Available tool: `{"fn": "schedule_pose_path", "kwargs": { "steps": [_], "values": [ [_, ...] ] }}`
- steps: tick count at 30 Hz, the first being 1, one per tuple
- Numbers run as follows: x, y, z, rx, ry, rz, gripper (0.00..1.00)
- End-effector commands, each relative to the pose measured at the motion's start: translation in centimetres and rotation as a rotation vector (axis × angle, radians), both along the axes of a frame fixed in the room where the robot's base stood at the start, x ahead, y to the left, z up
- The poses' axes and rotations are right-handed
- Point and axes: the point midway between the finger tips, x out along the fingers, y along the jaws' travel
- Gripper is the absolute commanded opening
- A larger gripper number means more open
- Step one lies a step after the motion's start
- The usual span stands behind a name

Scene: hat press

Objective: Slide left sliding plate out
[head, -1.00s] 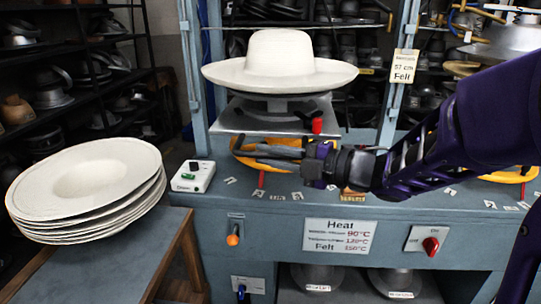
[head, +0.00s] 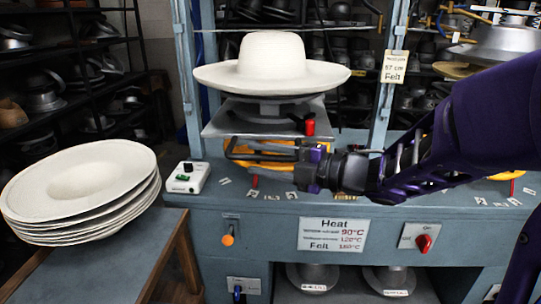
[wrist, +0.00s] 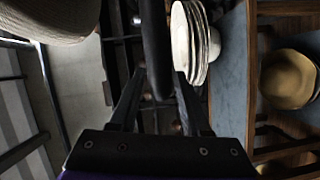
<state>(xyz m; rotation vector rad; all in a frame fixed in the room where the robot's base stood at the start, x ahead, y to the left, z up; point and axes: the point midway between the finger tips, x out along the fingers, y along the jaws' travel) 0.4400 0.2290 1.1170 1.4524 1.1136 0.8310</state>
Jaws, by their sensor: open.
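The left sliding plate (head: 222,124) is a grey metal plate on the blue press bench, with a red knob (head: 310,128) at its front right. A white wide-brimmed hat (head: 271,62) rests on the form above it. My gripper (head: 228,149) is in front of and just below the plate, with its fingers pointing left and spread apart. An orange-yellow ring (head: 262,147) shows behind the fingers. In the wrist view a dark bar (wrist: 155,45) runs between my open fingers; I cannot tell whether they touch it. Part of the hat (wrist: 50,15) shows at upper left there.
A stack of white hats (head: 85,190) sits on a side table (head: 100,260) at left. A small white control box (head: 188,178) is on the bench left of my gripper. The bench front has a heat sign (head: 338,235) and red switch (head: 424,243). Blue posts flank the hat.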

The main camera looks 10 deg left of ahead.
Motion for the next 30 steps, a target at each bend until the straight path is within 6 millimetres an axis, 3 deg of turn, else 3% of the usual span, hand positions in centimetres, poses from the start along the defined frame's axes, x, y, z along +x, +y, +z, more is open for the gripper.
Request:
{"fn": "schedule_pose_path", "kwargs": {
  "steps": [7,11,24,30],
  "values": [
    [0.0,-0.2,0.1,0.000,-0.001,-0.003,0.47],
    [-0.3,-1.5,0.2,0.000,-0.001,-0.005,0.47],
    [-3.6,-11.3,1.0,0.000,-0.001,-0.008,0.47],
    [-4.9,-14.8,1.2,0.001,-0.001,-0.005,0.47]
  ]
}}
